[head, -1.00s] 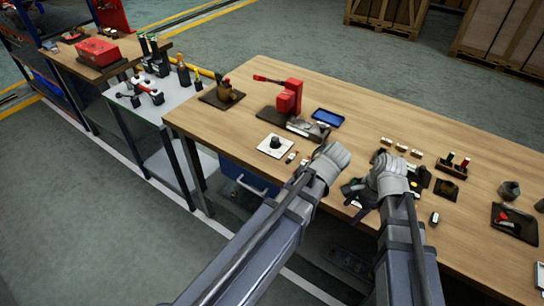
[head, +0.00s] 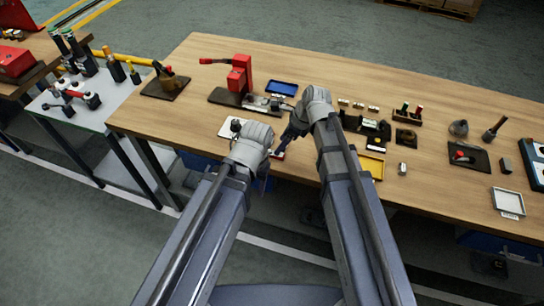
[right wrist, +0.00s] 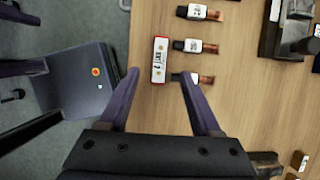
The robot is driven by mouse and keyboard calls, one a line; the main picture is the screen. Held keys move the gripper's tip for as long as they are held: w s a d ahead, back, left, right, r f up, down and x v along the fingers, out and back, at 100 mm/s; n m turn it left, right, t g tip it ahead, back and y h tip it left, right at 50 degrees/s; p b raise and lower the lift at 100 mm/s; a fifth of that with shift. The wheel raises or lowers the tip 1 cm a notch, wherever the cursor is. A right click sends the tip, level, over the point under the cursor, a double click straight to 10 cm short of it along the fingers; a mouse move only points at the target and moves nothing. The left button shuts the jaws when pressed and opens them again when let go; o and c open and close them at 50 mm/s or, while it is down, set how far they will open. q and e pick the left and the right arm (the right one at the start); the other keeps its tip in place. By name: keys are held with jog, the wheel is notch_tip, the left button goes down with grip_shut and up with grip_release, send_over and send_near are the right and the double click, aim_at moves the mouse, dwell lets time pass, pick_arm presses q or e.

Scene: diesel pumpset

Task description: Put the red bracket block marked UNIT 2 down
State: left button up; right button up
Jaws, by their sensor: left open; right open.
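The red block (right wrist: 159,60) with a white UNIT label lies on the wooden table, close to its edge, in the right wrist view. In the head view a small red and white piece (head: 279,154) shows between my two hands, mostly hidden. My right gripper (right wrist: 160,82) is open, with one finger on each side of the block's near end in the picture; I cannot tell its height above the table. My left gripper (head: 264,178) is open at the table's front edge, left of the right one, its fingers largely hidden by my wrist.
Several copper-ended pieces with white labels (right wrist: 194,46) lie right beside the block. A red press (head: 240,75), a blue tray (head: 282,88) and a yellow tray (head: 372,166) are on the table (head: 330,75). A side table with tools stands at left.

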jog(key=shift+b+x, duration=2.45)
jog(key=shift+x, duration=0.3)
jog(key=shift+d, duration=0.1)
jog(key=shift+s, duration=0.1)
jog(key=shift+c, duration=0.3)
grip_shut()
